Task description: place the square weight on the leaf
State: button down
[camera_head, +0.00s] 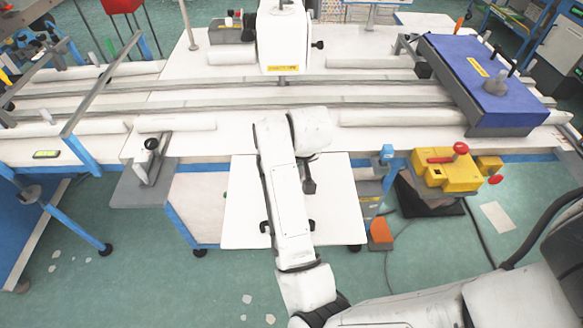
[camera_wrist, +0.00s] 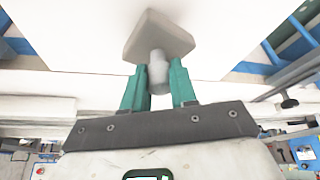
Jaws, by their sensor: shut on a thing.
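The square weight (camera_wrist: 158,36) is a grey block with a round knob. In the wrist view my gripper (camera_wrist: 158,82) has its two green fingers shut on the knob, one on each side. The block sits beyond the fingertips, against a white surface in the picture; I cannot tell whether it touches it. The leaf looks to be the white panel (camera_head: 340,215) at the table's front edge in the head view. My white arm lies across the panel and hides its middle.
The long white table (camera_head: 240,135) with rails runs behind the panel. A yellow box with red knobs (camera_head: 445,172) stands to the right. A blue-topped block (camera_head: 470,75) lies on the table's right end.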

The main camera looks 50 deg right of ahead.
jog(key=shift+f, duration=0.9)
jog(key=shift+f, duration=0.1)
jog(key=shift+f, duration=0.1)
jog(key=c, duration=0.9)
grip_release()
jog(key=v, duration=1.2)
